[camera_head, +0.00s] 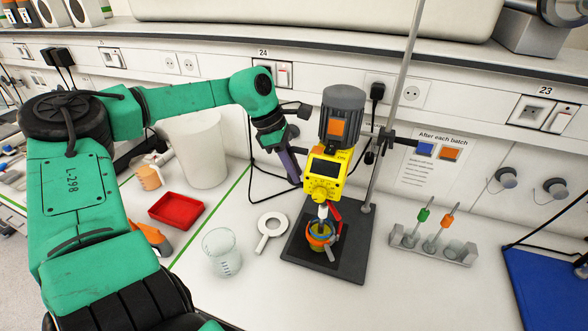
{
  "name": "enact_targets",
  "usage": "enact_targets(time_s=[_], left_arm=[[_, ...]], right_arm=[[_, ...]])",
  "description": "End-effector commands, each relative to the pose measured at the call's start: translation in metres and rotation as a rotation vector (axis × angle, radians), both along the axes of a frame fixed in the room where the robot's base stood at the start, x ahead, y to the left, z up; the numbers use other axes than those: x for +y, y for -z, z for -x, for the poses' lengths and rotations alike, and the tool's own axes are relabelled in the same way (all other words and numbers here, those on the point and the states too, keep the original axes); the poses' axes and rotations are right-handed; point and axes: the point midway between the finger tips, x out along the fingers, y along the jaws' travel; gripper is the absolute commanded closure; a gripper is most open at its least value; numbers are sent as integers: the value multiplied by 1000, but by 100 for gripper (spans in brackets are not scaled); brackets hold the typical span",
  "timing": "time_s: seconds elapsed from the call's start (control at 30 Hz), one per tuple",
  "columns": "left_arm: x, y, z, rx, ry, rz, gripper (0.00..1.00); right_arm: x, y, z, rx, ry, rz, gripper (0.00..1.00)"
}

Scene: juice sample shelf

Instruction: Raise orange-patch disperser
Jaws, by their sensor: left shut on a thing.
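The orange-patch disperser (326,168) has a grey motor with an orange patch and a yellow body with a dark display. It hangs upright at the stand's rod (396,95), above the dark base plate (350,262). Its shaft reaches down to a small cup with an orange and yellow band (320,236). My left gripper (294,176) comes from the upper left and is shut at the left side of the yellow body. Its fingertips are partly hidden, so the exact contact is hard to see. My right gripper is not in view.
A clear beaker (221,252) and a white ring with a handle (270,231) stand left of the base. A red tray (176,209) lies further left. A rack (440,248) with green and orange tools and a blue surface (545,285) are at right.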

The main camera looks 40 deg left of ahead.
Motion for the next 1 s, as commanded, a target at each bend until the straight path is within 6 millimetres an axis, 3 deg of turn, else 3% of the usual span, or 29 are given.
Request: enact_targets(time_s=[0.27, 0.8, 1.0], left_arm=[[0, -27, -2, -8, -3, 0, 100], [-1, -124, -2, -10, -1, 0, 100], [-1, -152, -1, -10, -1, 0, 100]], right_arm=[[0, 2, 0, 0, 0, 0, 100], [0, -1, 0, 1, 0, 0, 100], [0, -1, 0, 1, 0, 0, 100]])
